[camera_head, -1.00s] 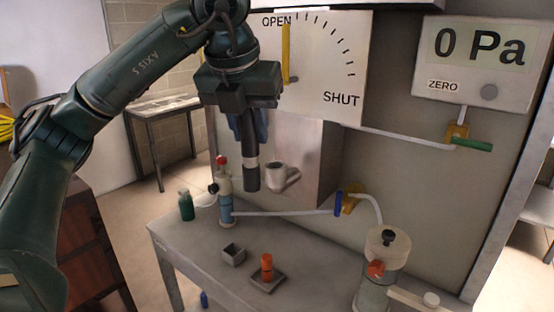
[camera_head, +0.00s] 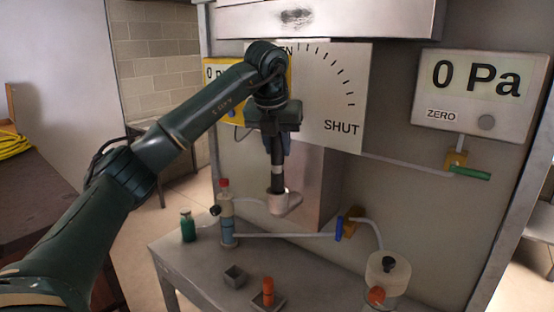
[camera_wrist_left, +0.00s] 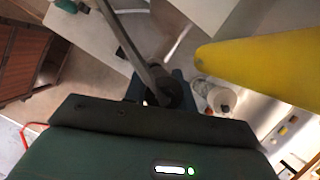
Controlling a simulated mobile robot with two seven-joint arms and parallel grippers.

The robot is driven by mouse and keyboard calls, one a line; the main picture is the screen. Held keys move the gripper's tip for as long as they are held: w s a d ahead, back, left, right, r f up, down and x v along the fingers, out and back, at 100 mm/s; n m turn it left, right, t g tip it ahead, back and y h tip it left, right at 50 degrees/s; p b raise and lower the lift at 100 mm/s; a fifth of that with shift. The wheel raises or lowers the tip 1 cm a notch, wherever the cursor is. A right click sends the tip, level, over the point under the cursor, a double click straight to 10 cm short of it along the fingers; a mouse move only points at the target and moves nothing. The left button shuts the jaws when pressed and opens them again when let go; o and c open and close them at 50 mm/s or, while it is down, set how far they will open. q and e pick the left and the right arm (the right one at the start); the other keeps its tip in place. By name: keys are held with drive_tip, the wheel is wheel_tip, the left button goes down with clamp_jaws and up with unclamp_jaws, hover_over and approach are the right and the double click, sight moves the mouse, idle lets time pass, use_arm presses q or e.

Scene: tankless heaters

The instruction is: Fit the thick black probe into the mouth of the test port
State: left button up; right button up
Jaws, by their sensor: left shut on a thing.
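My left gripper (camera_head: 275,132) is shut on the thick black probe (camera_head: 277,158), which hangs nearly upright below it with a pale band near its lower end. The test port (camera_head: 290,206), a pale grey cup-like fitting on the wall box, is directly below. The probe's lower end is at the port's mouth, and its very tip is hidden there; how deep it sits I cannot tell. In the left wrist view the dark probe (camera_wrist_left: 165,94) shows just past the gripper body, foreshortened. My right gripper is not in view.
A bottle with a red cap (camera_head: 226,215) stands left of the port.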

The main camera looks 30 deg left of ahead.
use_arm(q)
hover_over(277, 189)
drive_tip(key=w, duration=0.1)
drive_tip(key=shift+a+f, duration=0.2)
drive_tip(key=shift+f, duration=0.95)
drive_tip(key=shift+a+f, duration=0.15)
drive_tip(key=shift+f, duration=0.95)
drive_tip(key=o, duration=1)
drive_tip(key=shift+o, duration=0.2)
